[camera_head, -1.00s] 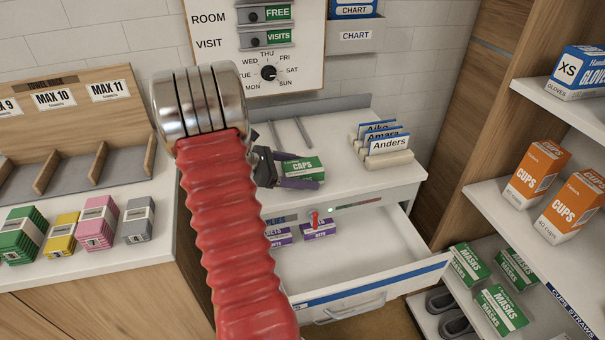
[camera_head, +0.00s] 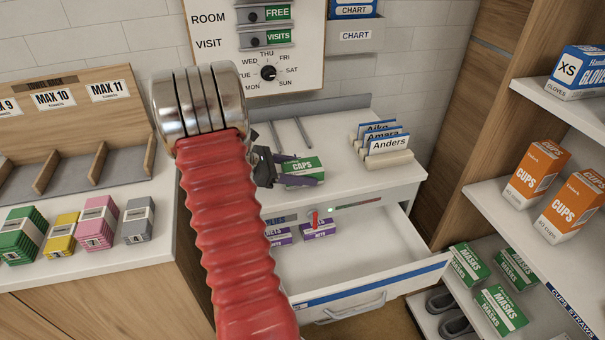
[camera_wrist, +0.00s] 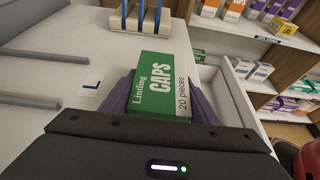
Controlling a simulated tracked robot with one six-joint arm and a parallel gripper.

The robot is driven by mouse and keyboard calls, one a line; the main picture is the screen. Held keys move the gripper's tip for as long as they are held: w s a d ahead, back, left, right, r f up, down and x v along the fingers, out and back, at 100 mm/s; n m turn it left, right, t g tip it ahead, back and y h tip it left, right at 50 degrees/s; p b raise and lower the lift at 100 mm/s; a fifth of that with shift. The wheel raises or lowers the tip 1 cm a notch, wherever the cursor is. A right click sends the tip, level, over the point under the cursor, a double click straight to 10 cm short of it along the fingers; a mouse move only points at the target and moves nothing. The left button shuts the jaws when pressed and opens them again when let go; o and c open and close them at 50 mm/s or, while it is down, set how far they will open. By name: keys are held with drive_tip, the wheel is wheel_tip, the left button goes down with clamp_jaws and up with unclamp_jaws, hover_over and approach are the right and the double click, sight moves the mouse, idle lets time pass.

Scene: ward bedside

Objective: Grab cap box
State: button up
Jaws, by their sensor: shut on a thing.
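The green and white cap box (camera_head: 303,168), marked CAPS, is on or just above the white top of the drawer cabinet, behind the open drawer; I cannot tell whether it touches the top. My gripper (camera_head: 304,172) is shut on it, with one purple finger on each side. In the wrist view the cap box (camera_wrist: 160,85) lies between the purple fingers of my gripper (camera_wrist: 158,98), its CAPS label facing the camera. My red arm hides part of the cabinet in the head view.
The open drawer (camera_head: 375,262) below holds purple nets boxes (camera_head: 319,229). Name cards in a holder (camera_head: 387,158) stand at the back right of the top. Two grey rods (camera_head: 303,132) lie behind. Shelves at right hold orange cups boxes (camera_head: 536,172) and green masks boxes (camera_head: 501,308).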

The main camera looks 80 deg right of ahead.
sight(303, 166)
wheel_tip(303, 166, up, 10)
idle(0.8)
